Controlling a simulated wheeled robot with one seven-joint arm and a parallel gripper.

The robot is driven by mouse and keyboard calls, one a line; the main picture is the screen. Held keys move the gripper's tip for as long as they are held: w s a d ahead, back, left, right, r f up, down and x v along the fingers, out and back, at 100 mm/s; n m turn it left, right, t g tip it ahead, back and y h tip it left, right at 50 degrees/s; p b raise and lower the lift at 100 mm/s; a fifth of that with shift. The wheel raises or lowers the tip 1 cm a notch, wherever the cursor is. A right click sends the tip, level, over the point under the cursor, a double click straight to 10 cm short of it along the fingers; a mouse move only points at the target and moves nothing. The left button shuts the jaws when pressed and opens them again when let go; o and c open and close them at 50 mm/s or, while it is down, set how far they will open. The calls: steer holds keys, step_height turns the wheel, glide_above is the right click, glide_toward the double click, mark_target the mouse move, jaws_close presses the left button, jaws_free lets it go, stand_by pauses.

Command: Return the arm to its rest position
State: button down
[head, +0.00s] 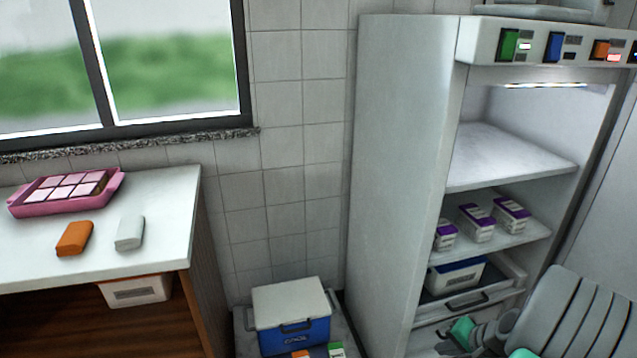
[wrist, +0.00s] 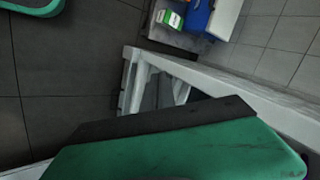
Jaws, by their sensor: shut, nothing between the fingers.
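My gripper (head: 445,343) is low at the right of the head view, in front of the lower part of the open fridge (head: 400,170). Its dark fingers and green part are small there, and my grey arm partly fills the lower right corner. In the wrist view my gripper (wrist: 165,119) shows as a large green and black shape across the bottom. It is shut and holds nothing. I cannot tell its exact distance from the fridge.
A blue cooler with a white lid (head: 290,305) stands left of the fridge. Purple-and-white cartons (head: 477,224) stand on a fridge shelf. A counter (head: 165,205) at left bears a pink tray (head: 62,208), an orange block (head: 74,239) and a pale block (head: 130,233).

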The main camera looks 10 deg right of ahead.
steer(key=w+a+r+n+g+h+p, duration=0.1)
steer(key=a+r+n+p, duration=0.4)
steer(key=a+r, duration=0.55)
steer(key=w+a+r+n+g+p, duration=0.1)
steer(key=a+r+n+g+p, duration=0.1)
steer(key=a+r+p, duration=0.9)
steer(key=s+a+r+n+p, duration=0.2)
steer(key=s+a+r, duration=0.1)
steer(key=r, duration=0.5)
steer(key=s+a+r+n+h+p, duration=0.1)
steer(key=s+a+r+n+p, duration=0.1)
steer(key=r, duration=0.7)
steer(key=shift+s+a+r+n+p, duration=0.2)
steer(key=shift+s+a+n+p, duration=0.25)
steer(key=shift+s+a, duration=0.45)
steer(key=shift+d, duration=0.1)
